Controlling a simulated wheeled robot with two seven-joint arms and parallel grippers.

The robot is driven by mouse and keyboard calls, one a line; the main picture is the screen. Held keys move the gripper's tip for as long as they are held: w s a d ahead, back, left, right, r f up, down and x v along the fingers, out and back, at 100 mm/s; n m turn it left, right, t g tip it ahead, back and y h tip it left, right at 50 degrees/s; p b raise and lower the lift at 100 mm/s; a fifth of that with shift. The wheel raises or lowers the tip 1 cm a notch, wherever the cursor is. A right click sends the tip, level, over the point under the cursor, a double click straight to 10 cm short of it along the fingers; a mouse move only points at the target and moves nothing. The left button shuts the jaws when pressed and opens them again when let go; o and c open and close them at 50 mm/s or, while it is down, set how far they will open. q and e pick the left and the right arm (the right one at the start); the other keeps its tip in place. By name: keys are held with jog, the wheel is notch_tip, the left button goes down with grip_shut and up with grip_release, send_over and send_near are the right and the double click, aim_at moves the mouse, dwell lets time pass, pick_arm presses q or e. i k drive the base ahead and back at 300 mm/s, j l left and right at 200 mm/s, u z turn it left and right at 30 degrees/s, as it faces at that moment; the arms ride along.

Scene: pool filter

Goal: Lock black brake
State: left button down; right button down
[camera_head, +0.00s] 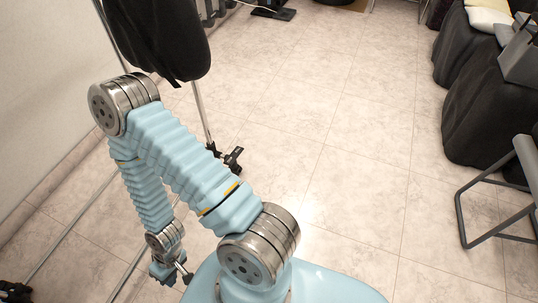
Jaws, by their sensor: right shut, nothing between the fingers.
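A black caster (232,158) stands on the floor at the foot of a metal pole, left of centre. Another black caster (15,291) shows at the lower left edge. Either may carry the black brake; the brake lever and its position are too small to tell. My right gripper (184,276) is at the lower left, at the end of the blue-sleeved arm, pointing down. It is shut and empty, below and left of the first caster, with its fingertips small and hard to make out. My left gripper is not in view.
A metal frame (198,110) with thin poles and a hanging black bag (160,38) stands on the left, by the wall. Black-draped furniture (484,110) and a grey metal chair frame (462,215) stand at the right. The tiled floor (360,150) between is clear.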

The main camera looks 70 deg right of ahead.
aim_at(233, 156)
jog(key=z, duration=2)
jog(key=i+u, duration=0.25)
jog(key=u, duration=0.15)
jog(key=i+l+u, duration=0.15)
jog(key=u, duration=0.25)
jog(key=i+l+u, duration=0.35)
jog(key=j, duration=0.1)
